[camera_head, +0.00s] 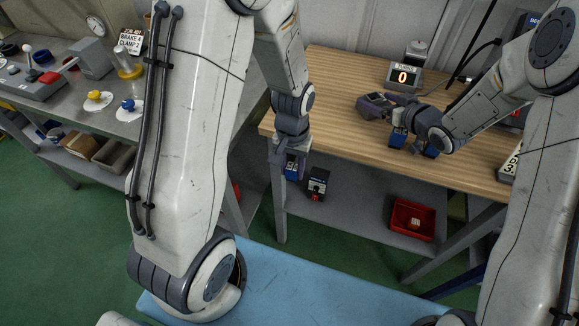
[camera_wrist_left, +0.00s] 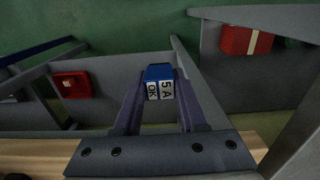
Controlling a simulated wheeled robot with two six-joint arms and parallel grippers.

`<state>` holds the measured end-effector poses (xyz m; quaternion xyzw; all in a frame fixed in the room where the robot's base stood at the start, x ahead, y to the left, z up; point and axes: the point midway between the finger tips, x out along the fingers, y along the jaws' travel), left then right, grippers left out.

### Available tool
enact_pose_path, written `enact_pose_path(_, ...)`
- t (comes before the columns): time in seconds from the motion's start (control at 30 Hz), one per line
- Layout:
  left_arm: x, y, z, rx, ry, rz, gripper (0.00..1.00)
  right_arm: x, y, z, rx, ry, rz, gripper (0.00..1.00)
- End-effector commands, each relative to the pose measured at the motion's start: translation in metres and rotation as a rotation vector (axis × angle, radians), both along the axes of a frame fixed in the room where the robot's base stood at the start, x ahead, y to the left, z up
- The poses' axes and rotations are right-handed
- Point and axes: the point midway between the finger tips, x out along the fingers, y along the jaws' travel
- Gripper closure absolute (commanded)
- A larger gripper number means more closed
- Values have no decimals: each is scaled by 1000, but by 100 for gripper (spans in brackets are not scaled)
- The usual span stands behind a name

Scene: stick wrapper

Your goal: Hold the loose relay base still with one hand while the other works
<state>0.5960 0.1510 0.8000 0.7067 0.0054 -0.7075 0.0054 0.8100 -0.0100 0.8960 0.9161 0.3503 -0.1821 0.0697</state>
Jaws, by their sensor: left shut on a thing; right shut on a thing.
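My left gripper (camera_head: 287,168) hangs beyond the wooden bench's left front edge, shut on a small blue block (camera_head: 292,167). In the left wrist view the blue block (camera_wrist_left: 158,73) sits between the two purple fingers (camera_wrist_left: 158,100), its white labels reading "OK" and "5A". My right gripper (camera_head: 372,107) is low over the bench top, with purple-grey jaws around a small dark thing (camera_head: 375,97). Most of that thing is hidden, and I cannot tell whether it is the relay base. Blue blocks (camera_head: 397,138) stand beside the right wrist, partly covered by it.
The wooden bench (camera_head: 335,85) carries a counter reading 0 (camera_head: 402,77). Its lower shelf holds a red bin (camera_head: 412,219) and a black device (camera_head: 317,184). A grey bench (camera_head: 60,105) with knobs and levers stands at left. The wooden top's left part is clear.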

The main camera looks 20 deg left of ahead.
Motion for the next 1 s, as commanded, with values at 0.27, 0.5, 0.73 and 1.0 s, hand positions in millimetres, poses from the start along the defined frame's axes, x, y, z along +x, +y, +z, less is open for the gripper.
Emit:
enact_pose_path(0.27,-4,-62,121,-4,-15,-60,100,0,0,-1,-1,2,0,80)
enact_pose_path(0.5,-16,-84,185,-3,-9,-134,100,0,0,-1,-1,2,0,80)
enact_pose_path(0.73,-21,-94,230,-2,-6,-188,100,0,0,-1,-1,2,0,80)
enact_pose_path(1.0,27,-99,226,1,2,-46,100,0,0,-1,-1,1,0,80)
